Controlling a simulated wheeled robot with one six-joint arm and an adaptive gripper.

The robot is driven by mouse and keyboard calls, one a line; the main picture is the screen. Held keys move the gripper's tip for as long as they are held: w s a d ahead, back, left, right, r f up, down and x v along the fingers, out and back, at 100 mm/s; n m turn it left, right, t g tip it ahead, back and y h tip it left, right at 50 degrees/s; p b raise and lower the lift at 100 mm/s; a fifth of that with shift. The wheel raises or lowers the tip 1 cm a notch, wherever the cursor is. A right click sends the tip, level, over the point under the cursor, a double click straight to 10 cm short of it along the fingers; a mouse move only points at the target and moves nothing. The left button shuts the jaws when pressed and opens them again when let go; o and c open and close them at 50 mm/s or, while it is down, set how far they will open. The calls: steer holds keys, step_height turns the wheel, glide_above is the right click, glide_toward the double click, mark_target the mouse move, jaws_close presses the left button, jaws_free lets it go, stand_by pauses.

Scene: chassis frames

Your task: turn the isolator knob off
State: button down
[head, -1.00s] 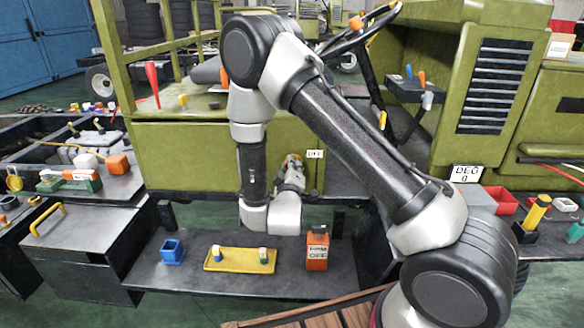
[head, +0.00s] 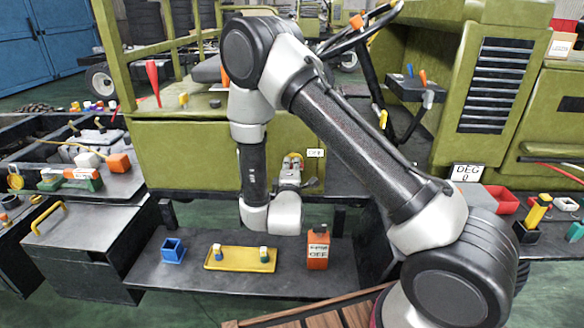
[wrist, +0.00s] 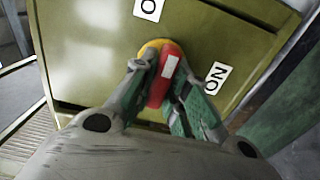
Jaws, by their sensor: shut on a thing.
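The isolator knob (wrist: 169,68) is red with a white stripe, on a round yellow base, set in an olive panel (wrist: 90,50). In the wrist view, my gripper (wrist: 163,80) has a finger on each side of the knob and is shut on it. The ON label (wrist: 215,77) is right of the knob. Another label, cut off and showing an O (wrist: 148,8), is above it. The white stripe runs nearly up and down in the wrist view. In the head view my gripper (head: 292,168) is at the panel, beside a small white label (head: 315,153), and mostly hides the knob.
Below the gripper, a dark shelf (head: 215,286) holds a blue open box (head: 172,251), a yellow tray (head: 240,265) and an orange-red box (head: 318,248). A steering wheel (head: 360,35) is at upper right. Free room shows between the shelf and the panel.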

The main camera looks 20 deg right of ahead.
stand_by(0.4)
steer(key=c, duration=1.4)
jaws_free()
steer(key=shift+c, duration=0.2)
steer(key=shift+s+a, duration=0.1)
steer(key=shift+s, duration=0.05)
steer(key=v, duration=1.1)
steer(key=shift+s, duration=0.35)
steer(key=shift+a, duration=0.1)
